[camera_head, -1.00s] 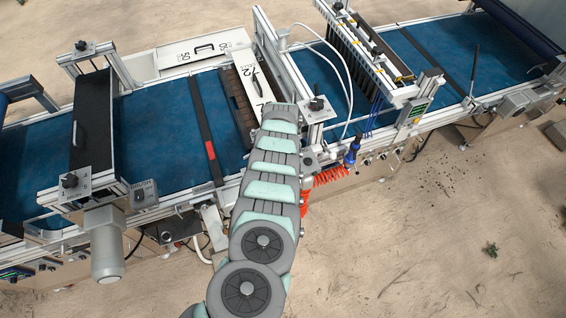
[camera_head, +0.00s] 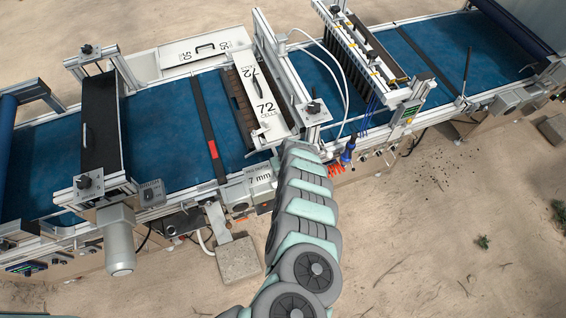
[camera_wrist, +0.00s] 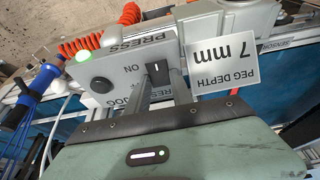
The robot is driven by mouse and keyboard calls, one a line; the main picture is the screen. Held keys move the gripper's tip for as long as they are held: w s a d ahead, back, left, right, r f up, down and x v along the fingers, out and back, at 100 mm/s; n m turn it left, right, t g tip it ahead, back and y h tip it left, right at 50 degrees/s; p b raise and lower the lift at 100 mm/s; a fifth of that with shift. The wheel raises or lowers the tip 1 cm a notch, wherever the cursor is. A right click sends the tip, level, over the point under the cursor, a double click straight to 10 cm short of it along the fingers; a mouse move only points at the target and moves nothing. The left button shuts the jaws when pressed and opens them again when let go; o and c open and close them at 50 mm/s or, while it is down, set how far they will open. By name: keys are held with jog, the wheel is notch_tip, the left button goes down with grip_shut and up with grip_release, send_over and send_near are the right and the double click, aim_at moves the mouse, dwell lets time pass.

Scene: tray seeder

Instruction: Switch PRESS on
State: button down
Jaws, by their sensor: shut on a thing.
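The PRESS panel (camera_wrist: 122,66) is a grey plate in the wrist view, its lettering upside down. Its black rotary switch (camera_wrist: 158,72) has a pale mark and sits beside the ON label, with an OFF label partly hidden by a finger. My gripper (camera_wrist: 161,78) is shut on this switch, one finger on each side. In the head view my arm covers the gripper and the switch.
A "PEG DEPTH 7 mm" sign (camera_wrist: 224,68) stands close to the right of the fingers. A red coiled hose (camera_wrist: 118,25) and a blue-handled tool (camera_wrist: 30,95) are to the left. The 72 cells plate (camera_head: 264,103) lies over the blue belt (camera_head: 155,130).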

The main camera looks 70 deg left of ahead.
jog(key=shift+d+y, duration=0.2)
jog(key=shift+y, duration=0.3)
jog(key=c, duration=1.1)
grip_release()
